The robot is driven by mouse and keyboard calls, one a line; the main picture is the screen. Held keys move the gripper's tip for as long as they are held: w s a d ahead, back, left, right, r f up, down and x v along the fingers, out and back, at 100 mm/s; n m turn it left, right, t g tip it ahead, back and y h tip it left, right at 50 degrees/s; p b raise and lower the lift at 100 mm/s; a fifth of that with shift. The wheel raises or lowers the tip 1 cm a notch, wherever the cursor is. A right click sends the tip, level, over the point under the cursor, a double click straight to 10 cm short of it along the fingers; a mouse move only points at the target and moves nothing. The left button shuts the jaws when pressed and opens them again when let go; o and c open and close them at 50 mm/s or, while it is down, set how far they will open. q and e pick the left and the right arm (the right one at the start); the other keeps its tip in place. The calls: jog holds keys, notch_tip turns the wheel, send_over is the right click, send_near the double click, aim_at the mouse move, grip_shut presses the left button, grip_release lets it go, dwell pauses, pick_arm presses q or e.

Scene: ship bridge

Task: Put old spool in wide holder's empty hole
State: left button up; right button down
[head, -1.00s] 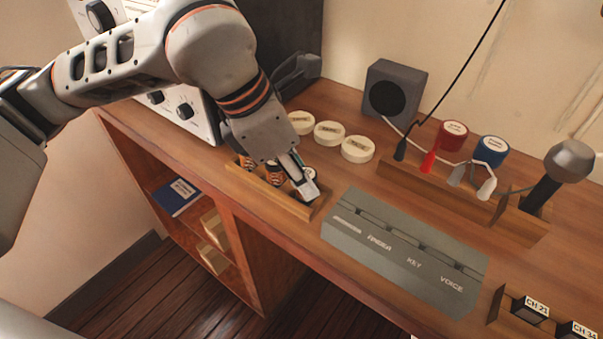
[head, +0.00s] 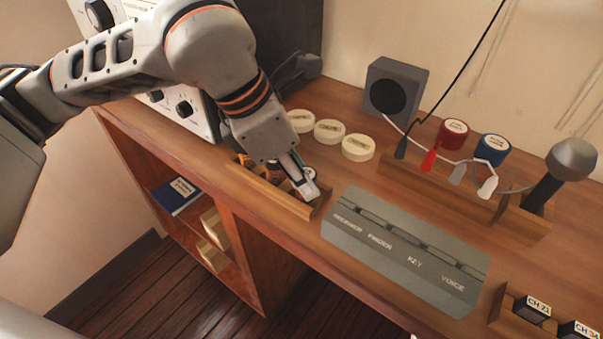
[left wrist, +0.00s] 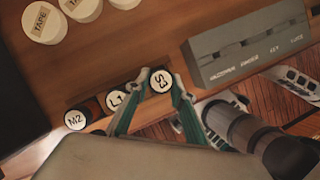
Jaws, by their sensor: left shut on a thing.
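The wooden holder (head: 262,197) stands near the desk's front edge with round-topped spools in a row. In the left wrist view the white tops read M2 (left wrist: 75,119), L1 (left wrist: 116,100) and S3 (left wrist: 161,81). The S3 spool is at the right end of the row. My left gripper (head: 306,183) points down at this end and is shut on the S3 spool, one finger on each side in the left wrist view (left wrist: 161,90). The spool's lower part is hidden, so I cannot tell how deep it sits. My right gripper is not in view.
A grey key panel (head: 400,252) lies close to the right of the holder. Cream tape rolls (head: 358,147) lie behind it. A long cable rack (head: 440,190), red (head: 453,134) and blue (head: 492,150) rolls and a speaker (head: 392,90) stand further back. Open shelves are below.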

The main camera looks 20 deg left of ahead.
pick_arm(q)
jog(key=shift+f, duration=0.1)
jog(key=o, duration=1.2)
jog(key=v, duration=1.2)
jog(key=shift+s, duration=0.1)
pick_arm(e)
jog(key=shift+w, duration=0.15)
